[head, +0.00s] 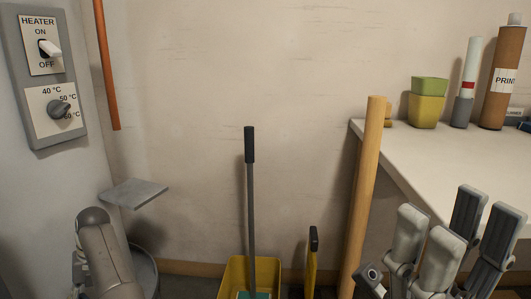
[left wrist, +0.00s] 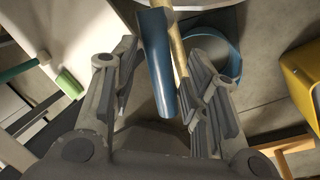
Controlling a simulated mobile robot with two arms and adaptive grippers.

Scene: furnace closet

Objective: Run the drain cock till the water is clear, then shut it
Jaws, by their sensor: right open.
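In the left wrist view, a blue lever-like part (left wrist: 157,60) and a thin brass-coloured rod (left wrist: 180,55) come down between the fingers of my left gripper (left wrist: 162,88). The fingers stand apart, with a clear gap between the left finger and the blue part. I cannot tell whether the right finger touches the rod. A round blue bucket (left wrist: 213,55) stands on the floor behind the right finger. The cock's body is not clearly visible, and I make out no running water. My right gripper (head: 445,235) is open and empty at the lower right in the head view.
A heater panel (head: 45,85) with switch and dial is on the left wall. A yellow mop bucket (head: 234,272) with a long handle (head: 250,205) stands at centre. A wooden post (head: 364,190) stands before the white counter (head: 440,155), right, which holds boxes and tubes.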

